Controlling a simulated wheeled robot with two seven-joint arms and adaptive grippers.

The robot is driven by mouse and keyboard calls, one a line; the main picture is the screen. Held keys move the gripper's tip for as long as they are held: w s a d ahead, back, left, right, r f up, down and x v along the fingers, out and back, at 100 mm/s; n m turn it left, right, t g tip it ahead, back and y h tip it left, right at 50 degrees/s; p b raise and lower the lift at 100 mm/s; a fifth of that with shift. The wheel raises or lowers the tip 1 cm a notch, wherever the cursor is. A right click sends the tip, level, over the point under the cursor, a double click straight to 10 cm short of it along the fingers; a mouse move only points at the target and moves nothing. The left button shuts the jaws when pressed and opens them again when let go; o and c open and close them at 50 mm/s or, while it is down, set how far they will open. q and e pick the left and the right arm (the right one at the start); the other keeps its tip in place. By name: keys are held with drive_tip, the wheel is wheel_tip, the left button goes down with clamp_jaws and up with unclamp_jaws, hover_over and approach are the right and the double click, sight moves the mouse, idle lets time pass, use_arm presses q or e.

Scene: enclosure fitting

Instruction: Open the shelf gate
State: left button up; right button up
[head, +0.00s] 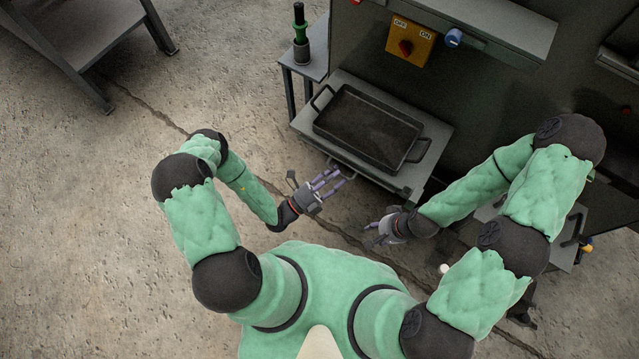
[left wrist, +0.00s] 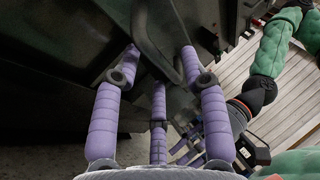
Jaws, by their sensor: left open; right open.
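The grey shelf (head: 432,140) juts out from the dark enclosure and bears a black two-handled tray (head: 365,128). A handle bar (head: 348,172) shows at the shelf's front edge; I cannot make out which part is the gate. My left gripper (head: 331,180) is open, close to this bar. In the left wrist view, a dark curved bar (left wrist: 150,45) lies ahead of the spread purple fingers (left wrist: 160,68); I cannot tell whether they touch it. My right gripper (head: 373,231) is open and empty, below and right of the left one, apart from the shelf.
A yellow switch box (head: 410,42) with a red knob and a blue button (head: 453,37) are on the enclosure above the shelf. Metal steps (head: 85,35) stand upper left. The floor at left is clear.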

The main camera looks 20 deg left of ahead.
use_arm(q)
drive_tip(key=v, duration=1.1)
drive_tip(key=shift+f, duration=0.15)
drive_tip(key=shift+a, duration=0.1)
use_arm(e)
drive_tip(key=shift+s, duration=0.1)
